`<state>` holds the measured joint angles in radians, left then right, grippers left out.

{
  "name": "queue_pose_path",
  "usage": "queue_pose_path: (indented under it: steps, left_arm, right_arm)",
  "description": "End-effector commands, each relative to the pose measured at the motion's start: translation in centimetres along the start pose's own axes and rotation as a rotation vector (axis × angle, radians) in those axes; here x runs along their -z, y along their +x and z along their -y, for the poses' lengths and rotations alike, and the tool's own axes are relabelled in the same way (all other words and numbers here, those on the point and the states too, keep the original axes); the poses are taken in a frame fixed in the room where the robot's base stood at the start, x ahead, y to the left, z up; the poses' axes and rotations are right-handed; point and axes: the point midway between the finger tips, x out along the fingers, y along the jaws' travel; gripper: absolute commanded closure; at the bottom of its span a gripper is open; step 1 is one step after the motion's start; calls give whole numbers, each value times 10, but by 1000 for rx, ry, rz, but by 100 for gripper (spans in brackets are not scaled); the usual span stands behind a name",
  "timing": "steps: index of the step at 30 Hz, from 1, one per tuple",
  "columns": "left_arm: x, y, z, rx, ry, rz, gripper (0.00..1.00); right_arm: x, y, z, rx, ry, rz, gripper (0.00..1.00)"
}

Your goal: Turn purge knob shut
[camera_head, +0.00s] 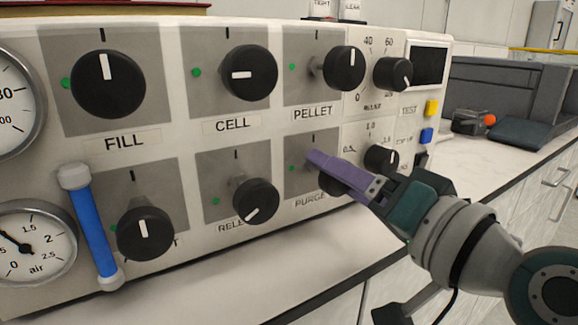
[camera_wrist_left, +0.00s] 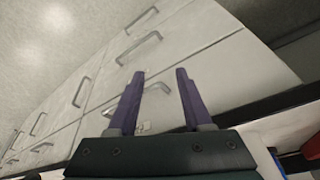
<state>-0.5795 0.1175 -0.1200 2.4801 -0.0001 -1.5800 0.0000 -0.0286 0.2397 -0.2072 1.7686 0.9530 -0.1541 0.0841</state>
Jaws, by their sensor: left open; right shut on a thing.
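The purge knob (camera_head: 331,185) is a black round knob on the front panel, above the PURGE label. My right gripper (camera_head: 319,163) reaches it from the lower right and is shut on it. A purple finger covers much of the knob, so its white pointer line is hidden. A green dot (camera_head: 293,169) shows left of the knob and a black tick above it. My left gripper (camera_wrist_left: 160,76) is open and empty in the left wrist view, with cabinet drawers behind its fingers. It is not in the head view.
The release knob (camera_head: 256,201) stands left of the purge knob, the pellet knob (camera_head: 344,68) above it, and a small dial knob (camera_head: 381,158) close to its right. A blue-and-white tube (camera_head: 91,228) stands at the left. The counter (camera_head: 345,231) below the panel is clear.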

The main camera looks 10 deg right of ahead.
Motion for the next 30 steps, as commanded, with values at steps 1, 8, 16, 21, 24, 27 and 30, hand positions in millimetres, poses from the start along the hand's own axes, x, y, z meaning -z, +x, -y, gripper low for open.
queue_pose_path:
  steps: [1, 8, 16, 21, 24, 27, 30]
  left_arm:
    - [1, -2, 0, -1, -2, 0, 50]
    - [2, -4, -1, -3, -3, 0, 50]
    - [2, -6, -1, -2, -3, 0, 50]
    - [2, -6, 0, 1, 1, 1, 50]
    - [2, -6, 1, 3, 4, 1, 50]
    - [1, -6, 2, 4, 5, 2, 50]
    - [1, -6, 2, 5, 7, 2, 50]
  right_arm:
    - [1, 0, 0, 0, 44, 0, 100]
    - [1, 0, 0, 0, 256, 0, 100]
    - [0, 0, -1, 0, 462, -1, 100]
    - [0, 0, -1, 0, 549, -1, 100]
    - [0, 0, -1, 0, 586, -1, 100]
    - [0, 0, -1, 0, 608, -1, 100]
    - [0, 0, -2, 0, 622, -1, 100]
